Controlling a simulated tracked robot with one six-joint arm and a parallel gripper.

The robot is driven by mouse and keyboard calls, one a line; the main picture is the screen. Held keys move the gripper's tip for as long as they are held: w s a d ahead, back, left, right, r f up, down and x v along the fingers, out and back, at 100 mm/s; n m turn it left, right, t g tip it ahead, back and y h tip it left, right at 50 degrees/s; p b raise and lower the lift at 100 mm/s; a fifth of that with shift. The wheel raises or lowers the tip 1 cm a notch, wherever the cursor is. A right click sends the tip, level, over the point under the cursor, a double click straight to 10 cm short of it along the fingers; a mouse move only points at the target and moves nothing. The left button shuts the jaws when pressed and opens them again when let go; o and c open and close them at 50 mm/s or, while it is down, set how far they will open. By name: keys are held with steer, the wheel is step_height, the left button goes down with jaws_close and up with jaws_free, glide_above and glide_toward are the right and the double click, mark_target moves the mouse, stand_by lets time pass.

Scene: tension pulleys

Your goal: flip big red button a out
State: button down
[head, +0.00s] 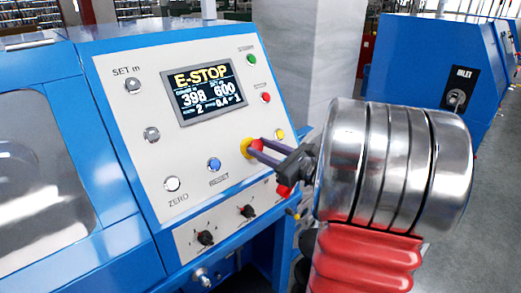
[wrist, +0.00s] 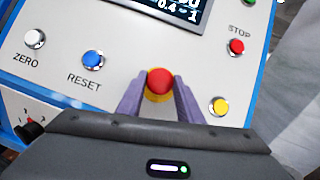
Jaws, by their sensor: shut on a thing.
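The big red button (wrist: 160,82) sits on a yellow ring on the sloped panel, seen between my fingers in the wrist view. In the head view my gripper's fingers mostly cover it, and its yellow ring (head: 246,147) shows at the fingertips. My gripper (wrist: 160,100) is shut on the red button, one purple-grey finger on each side; it also shows in the head view (head: 254,148). The display (head: 203,87) reads E-STOP in yellow letters.
Around it on the panel are the blue RESET button (head: 214,165), the white ZERO button (head: 172,184), a small yellow button (wrist: 219,106) and the red STOP button (wrist: 236,46). Black knobs (head: 205,238) are below. A grey pillar (head: 320,60) stands behind.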

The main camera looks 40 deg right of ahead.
steer(key=c, duration=1.2)
jaws_free()
steer(key=shift+s, duration=0.1)
steer(key=s, duration=0.4)
steer(key=s+d, duration=0.1)
steer(key=s, duration=0.4)
steer(key=s+d, duration=0.1)
steer(key=s, duration=0.3)
steer(key=shift+s, duration=0.35)
